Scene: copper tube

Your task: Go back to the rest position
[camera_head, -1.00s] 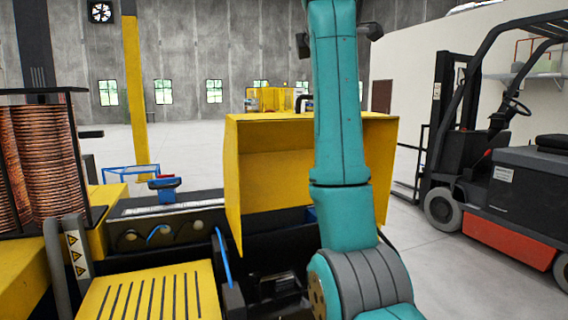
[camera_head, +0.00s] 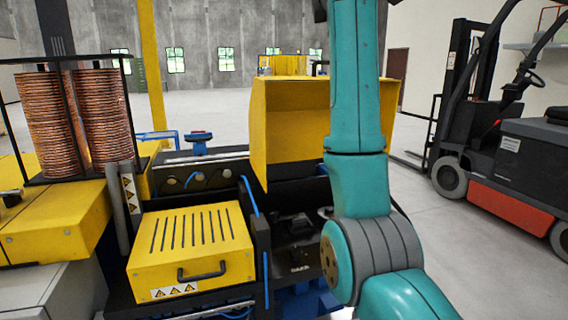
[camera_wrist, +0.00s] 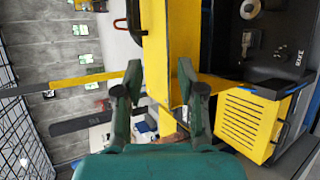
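My gripper (camera_wrist: 159,68) shows in the wrist view with its two dark fingers spread apart. I see nothing held between them. A yellow panel (camera_wrist: 156,45) lies behind the gap between the fingers. In the head view my teal arm rises on the right of centre, and its gripper end is out of the picture. Copper tube coils (camera_head: 107,115) stand in a dark rack on the left of the head view, well away from my arm.
A yellow hood (camera_head: 290,115) stands close to my arm, partly behind it. A yellow slotted box (camera_head: 190,245) with a handle is front left; it also shows in the wrist view (camera_wrist: 245,122). A forklift (camera_head: 515,170) stands at right. Grey floor (camera_head: 425,205) lies open between.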

